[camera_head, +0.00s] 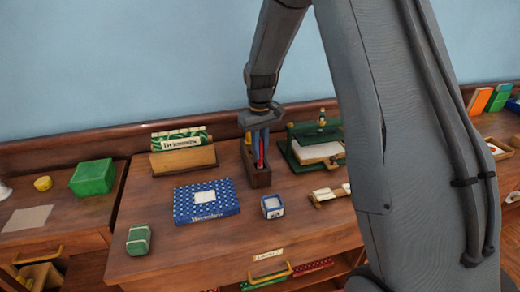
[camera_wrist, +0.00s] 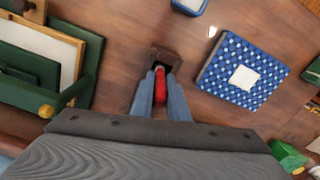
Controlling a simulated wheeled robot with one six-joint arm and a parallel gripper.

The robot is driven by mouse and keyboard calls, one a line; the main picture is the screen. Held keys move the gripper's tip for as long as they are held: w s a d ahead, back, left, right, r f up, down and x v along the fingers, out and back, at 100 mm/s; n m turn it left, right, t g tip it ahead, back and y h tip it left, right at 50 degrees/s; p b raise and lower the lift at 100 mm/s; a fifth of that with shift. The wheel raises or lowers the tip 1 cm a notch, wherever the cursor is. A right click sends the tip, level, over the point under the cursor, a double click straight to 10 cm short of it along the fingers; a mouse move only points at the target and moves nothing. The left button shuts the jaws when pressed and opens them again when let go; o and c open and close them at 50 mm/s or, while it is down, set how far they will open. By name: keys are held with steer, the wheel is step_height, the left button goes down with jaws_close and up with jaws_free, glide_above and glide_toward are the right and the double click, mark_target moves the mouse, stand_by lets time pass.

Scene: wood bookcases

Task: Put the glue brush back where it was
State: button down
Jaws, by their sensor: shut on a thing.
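My gripper (camera_head: 261,148) points down at the brown wooden holder (camera_head: 258,178) on the desk. Its two blue-grey fingers are shut on a red thing, which looks like the handle of the glue brush (camera_head: 262,155). In the wrist view, the red handle (camera_wrist: 160,86) shows between the fingers, lined up with the dark opening of the holder (camera_wrist: 164,56). The lower end of the brush is hidden, so I cannot tell how far it is inside the holder.
A green press-like stand (camera_head: 314,150) is close on the right. A blue dotted book (camera_head: 206,201) and a small blue-white box (camera_head: 272,206) lie in front. A sign on a wooden stand (camera_head: 183,157) is at left. Bare desk top lies between them.

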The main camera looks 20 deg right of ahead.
steer(key=shift+f, duration=0.2)
steer(key=c, duration=1.7)
jaws_free()
step_height(320, 180, up, 11)
steer(key=b, duration=0.3)
steer(key=shift+r, duration=0.35)
steer(key=shift+s+r, duration=0.1)
steer(key=shift+r, duration=0.05)
steer(key=s+f+m, duration=0.1)
steer(key=s+f, duration=0.2)
steer(key=s, duration=0.5)
steer(key=s+f+m, duration=0.1)
steer(key=s+f, duration=0.3)
steer(key=s, duration=0.4)
steer(key=s+f+m+t, duration=0.1)
steer(key=s+f, duration=0.2)
steer(key=s, duration=0.6)
steer(key=shift+f, duration=0.25)
